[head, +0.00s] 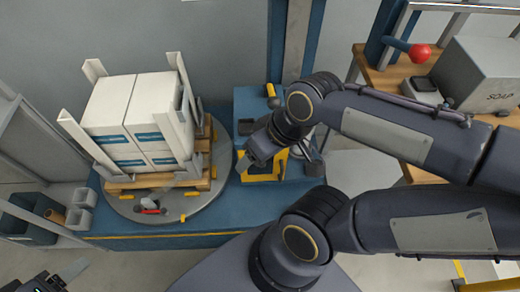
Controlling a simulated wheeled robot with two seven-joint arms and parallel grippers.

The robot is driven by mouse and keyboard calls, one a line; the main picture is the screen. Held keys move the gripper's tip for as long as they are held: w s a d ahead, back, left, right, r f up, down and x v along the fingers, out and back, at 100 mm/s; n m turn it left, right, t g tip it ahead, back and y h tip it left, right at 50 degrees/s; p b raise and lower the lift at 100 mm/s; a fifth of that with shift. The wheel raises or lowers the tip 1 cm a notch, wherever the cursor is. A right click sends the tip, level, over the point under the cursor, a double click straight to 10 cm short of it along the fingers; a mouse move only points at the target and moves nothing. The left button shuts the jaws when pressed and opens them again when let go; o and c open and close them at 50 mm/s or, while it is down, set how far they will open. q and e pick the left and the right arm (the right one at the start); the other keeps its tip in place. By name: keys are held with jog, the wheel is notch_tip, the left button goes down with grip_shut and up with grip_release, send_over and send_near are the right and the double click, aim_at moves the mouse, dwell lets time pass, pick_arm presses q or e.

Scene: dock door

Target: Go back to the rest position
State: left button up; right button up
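My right arm comes in from the right and bends at a dark joint. Its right gripper end (262,152) points down over the blue bench, by a yellow-and-dark fixture (265,168). The fingers blend into the dark parts there, so I cannot tell their opening or whether they touch the fixture.
White boxes (135,108) stand on a wooden pallet (150,183) with pale corner posts, on a round grey turntable (196,205). Grey bins (82,208) sit at left. A wooden table (385,75) at right holds a grey SOAP box (480,75) and a red-knobbed lever (419,53).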

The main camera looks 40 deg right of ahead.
jog(key=shift+s+r+m+t, duration=0.2)
jog(key=shift+r+m+t, duration=0.3)
jog(key=shift+m, duration=0.1)
jog(key=shift+s+r+m+t, duration=0.15)
jog(key=shift+r+m+t, duration=0.35)
jog(key=shift+m, duration=0.1)
